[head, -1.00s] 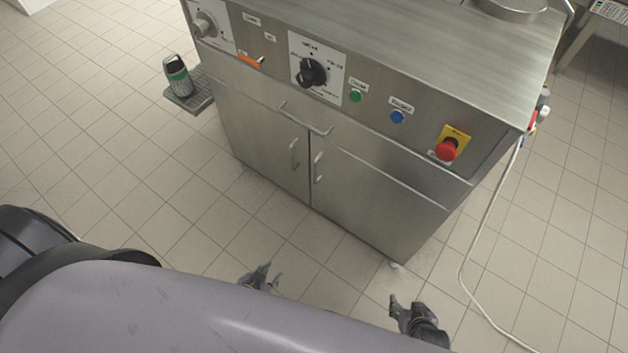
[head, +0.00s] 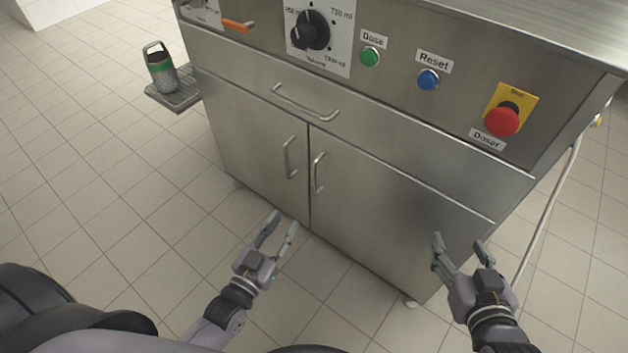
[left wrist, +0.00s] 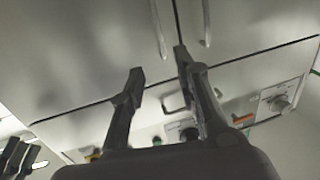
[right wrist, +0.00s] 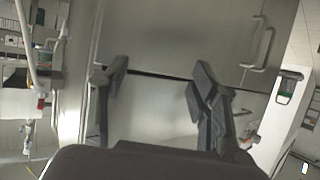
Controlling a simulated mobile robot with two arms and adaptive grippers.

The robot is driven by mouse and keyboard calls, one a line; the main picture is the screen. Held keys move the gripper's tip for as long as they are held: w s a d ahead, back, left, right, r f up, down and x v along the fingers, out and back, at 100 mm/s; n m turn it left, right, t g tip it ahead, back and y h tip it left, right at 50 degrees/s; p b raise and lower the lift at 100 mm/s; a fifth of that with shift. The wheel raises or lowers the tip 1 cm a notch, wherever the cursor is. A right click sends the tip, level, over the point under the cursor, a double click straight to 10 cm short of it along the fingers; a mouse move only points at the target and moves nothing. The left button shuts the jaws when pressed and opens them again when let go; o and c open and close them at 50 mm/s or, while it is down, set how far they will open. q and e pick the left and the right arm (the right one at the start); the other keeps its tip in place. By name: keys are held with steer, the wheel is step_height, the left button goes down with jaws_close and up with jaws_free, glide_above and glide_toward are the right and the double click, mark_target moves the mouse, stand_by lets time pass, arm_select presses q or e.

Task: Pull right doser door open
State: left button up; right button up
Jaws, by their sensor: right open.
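The right doser door (head: 400,205) is a plain steel panel, shut, on the lower right of the steel cabinet. Its vertical bar handle (head: 318,174) is near its left edge, beside the seam. My left gripper (head: 280,226) is open and empty, below and left of that handle, apart from it. My right gripper (head: 459,243) is open and empty in front of the door's lower right part, apart from the handle. The left wrist view shows the right door (left wrist: 90,60) and its handle (left wrist: 158,30) upside down. The right wrist view shows the door (right wrist: 165,40) beyond open fingers.
The left door (head: 250,140) with its own handle (head: 290,157) is shut. A drawer handle (head: 305,103) juts out above the doors. A red stop button (head: 502,120) sits on the upper panel. The tiled floor in front is clear.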

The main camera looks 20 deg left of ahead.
arm_select(q)
steer(key=b, duration=0.2)
glide_toward(314, 177)
steer(key=w, duration=0.4)
steer(key=w+d+b, duration=0.1)
steer(key=w, duration=0.2)
steer(key=w+b, duration=0.1)
steer(key=w, duration=0.2)
steer(key=shift+d+f, duration=0.1)
steer(key=shift+d, duration=0.15)
steer(key=shift+w, duration=0.25)
arm_select(e)
step_height(314, 177, up, 18)
steer(key=a+t+y, duration=0.2)
steer(key=t+y, duration=0.1)
steer(key=t, duration=0.8)
steer(key=shift+s+a+n+y, duration=0.2)
steer(key=shift+s+n+y, duration=0.05)
steer(key=shift+n+y, duration=0.05)
arm_select(q)
steer(key=shift+c, duration=0.5)
arm_select(e)
steer(key=shift+f, duration=0.15)
arm_select(q)
jaws_close()
